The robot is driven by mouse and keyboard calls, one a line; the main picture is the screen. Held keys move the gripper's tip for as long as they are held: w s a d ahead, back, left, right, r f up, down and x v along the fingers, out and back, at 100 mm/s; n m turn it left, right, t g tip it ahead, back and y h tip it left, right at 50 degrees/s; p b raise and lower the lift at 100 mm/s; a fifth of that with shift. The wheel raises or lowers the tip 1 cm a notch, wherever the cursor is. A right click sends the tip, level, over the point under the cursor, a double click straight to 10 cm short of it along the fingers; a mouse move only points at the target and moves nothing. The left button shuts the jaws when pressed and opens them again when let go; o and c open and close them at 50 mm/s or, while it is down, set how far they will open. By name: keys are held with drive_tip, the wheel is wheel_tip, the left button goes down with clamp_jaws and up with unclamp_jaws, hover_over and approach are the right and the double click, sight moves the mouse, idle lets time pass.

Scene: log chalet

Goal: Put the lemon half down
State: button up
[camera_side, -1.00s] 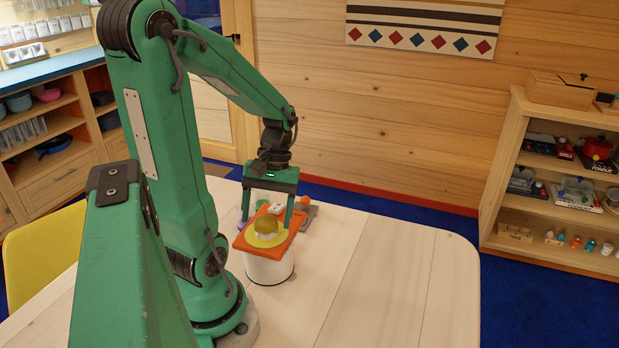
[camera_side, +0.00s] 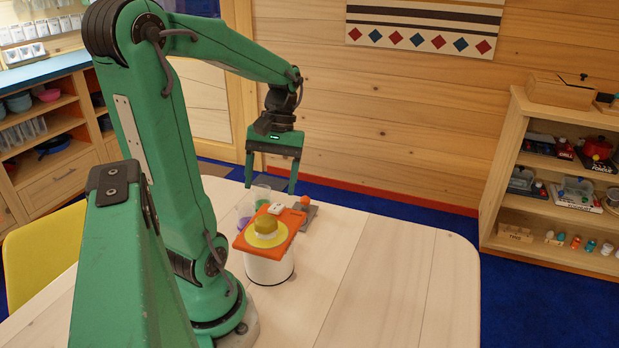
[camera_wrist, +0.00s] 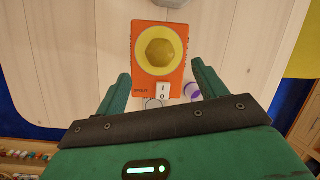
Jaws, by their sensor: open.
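The lemon half (camera_side: 264,225), a dull yellow dome, sits on a round yellow disc (camera_side: 281,238) on top of an orange slab (camera_side: 243,243). The slab rests on a white drum (camera_side: 268,270) on the table. In the wrist view the lemon half (camera_wrist: 160,52) lies near the middle of the yellow disc (camera_wrist: 141,62). My gripper (camera_side: 270,189) is open and empty, well above the slab and clear of the lemon half. Its two fingers also show in the wrist view.
A small white block with dark marks (camera_side: 276,208) is at the slab's far edge. Clear cups with purple (camera_side: 245,213) and green (camera_side: 261,194) tints stand behind. A grey item with an orange ball (camera_side: 305,200) lies beside them. The pale tabletop (camera_side: 390,270) is free at right.

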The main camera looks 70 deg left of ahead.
idle(0.4)
drive_tip(key=w+d+r+m+t+y, duration=0.1)
drive_tip(key=w+d+r+m+t, duration=0.1)
drive_tip(key=d+m+t, duration=0.2)
drive_tip(key=w+d+r+m+t+y, duration=0.1)
drive_tip(key=w+d+r+m+t, duration=0.1)
drive_tip(key=d+m, duration=0.6)
drive_tip(key=shift+w+d+t+y, duration=0.4)
drive_tip(key=shift+d+t, duration=0.3)
drive_tip(key=shift+t, duration=0.4)
drive_tip(key=shift+o, duration=0.4)
drive_tip(key=shift+d+r+m, duration=0.1)
drive_tip(key=shift+d+m, duration=0.3)
drive_tip(key=shift+m, duration=0.1)
drive_tip(key=shift+a, duration=0.1)
